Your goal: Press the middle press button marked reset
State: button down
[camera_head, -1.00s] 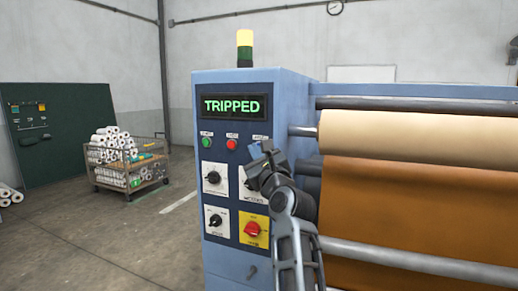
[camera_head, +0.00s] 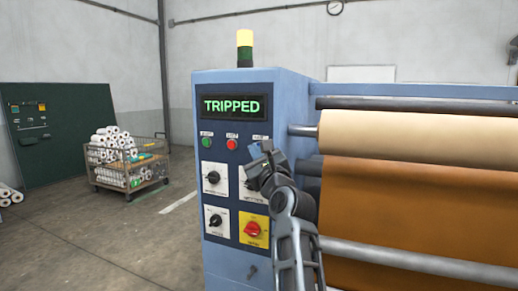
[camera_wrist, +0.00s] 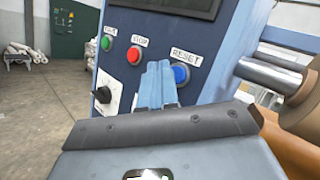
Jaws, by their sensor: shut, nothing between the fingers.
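The blue reset button (camera_wrist: 181,74) sits under a white RESET label at the right of the button row in the wrist view. In the head view my gripper and arm hide it. My gripper (camera_wrist: 158,68) is shut and empty; in the wrist view its fingertips are just left of the reset button. Whether they touch the panel I cannot tell. In the head view my gripper (camera_head: 258,151) is in front of the panel's right part. The red stop button (camera_wrist: 134,55) and the green button (camera_wrist: 106,42) are further left. The display (camera_head: 235,106) reads TRIPPED in green.
Below the buttons are black rotary knobs (camera_head: 213,177) and a red knob on a yellow plate (camera_head: 252,229). Rollers with cream (camera_head: 400,135) and brown material stand right of the panel. A cart (camera_head: 128,165) of white rolls stands left, with clear floor between.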

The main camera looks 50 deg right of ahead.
jog(key=shift+d, duration=0.15)
jog(key=shift+w+d, duration=0.15)
jog(key=shift+d, duration=0.1)
jog(key=shift+w+d, duration=0.15)
jog(key=shift+d, duration=0.2)
dwell(0.9)
jog(key=shift+a, duration=0.1)
jog(key=shift+s+a+p, duration=0.3)
jog(key=shift+a+p, duration=0.05)
jog(key=shift+a, duration=0.25)
jog(key=shift+s+a, duration=0.3)
jog(key=shift+a, duration=0.5)
jog(key=shift+s+a, duration=0.25)
jog(key=shift+a, duration=0.5)
jog(key=shift+s+a, duration=0.3)
jog(key=shift+a, duration=0.5)
